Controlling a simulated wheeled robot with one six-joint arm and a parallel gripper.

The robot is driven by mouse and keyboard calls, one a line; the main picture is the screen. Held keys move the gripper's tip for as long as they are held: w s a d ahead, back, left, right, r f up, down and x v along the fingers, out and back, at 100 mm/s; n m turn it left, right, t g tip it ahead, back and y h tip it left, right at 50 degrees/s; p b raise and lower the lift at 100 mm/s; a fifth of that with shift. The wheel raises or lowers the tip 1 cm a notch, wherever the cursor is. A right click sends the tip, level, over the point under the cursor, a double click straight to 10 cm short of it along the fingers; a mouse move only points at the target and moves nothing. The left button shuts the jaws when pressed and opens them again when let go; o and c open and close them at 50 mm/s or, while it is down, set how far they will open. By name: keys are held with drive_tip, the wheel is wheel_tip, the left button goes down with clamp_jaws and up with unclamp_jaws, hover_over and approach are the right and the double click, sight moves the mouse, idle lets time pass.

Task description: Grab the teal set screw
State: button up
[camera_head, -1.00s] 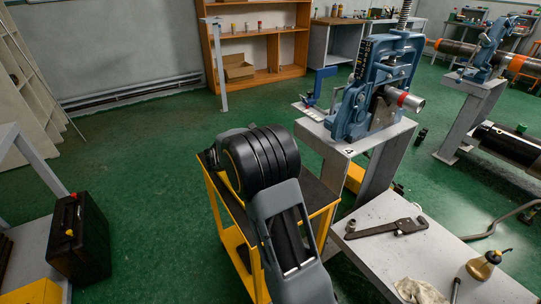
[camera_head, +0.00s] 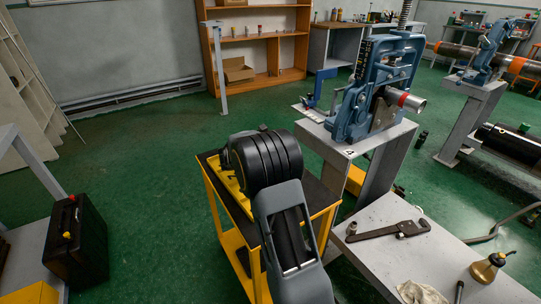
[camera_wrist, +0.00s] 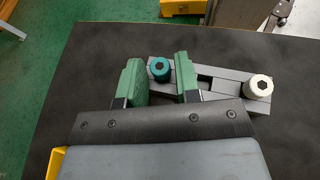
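The teal set screw (camera_wrist: 160,69) stands at the left end of a grey slotted holder in the wrist view, its dark hex socket facing up. My gripper (camera_wrist: 158,80) is open, with one green finger on each side of the teal screw. The left finger is close to the screw; the right finger has a small gap. I cannot tell whether either touches it. In the head view my arm hides the screw and the gripper.
A white set screw (camera_wrist: 259,88) stands at the right end of the grey holder (camera_wrist: 221,88). The holder lies on the black top of a yellow cart (camera_head: 213,190). A blue pipe vise (camera_head: 372,92) on a grey stand (camera_head: 345,150) is behind it. A workbench (camera_head: 400,262) with a wrench is at right.

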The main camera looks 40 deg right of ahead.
clamp_jaws()
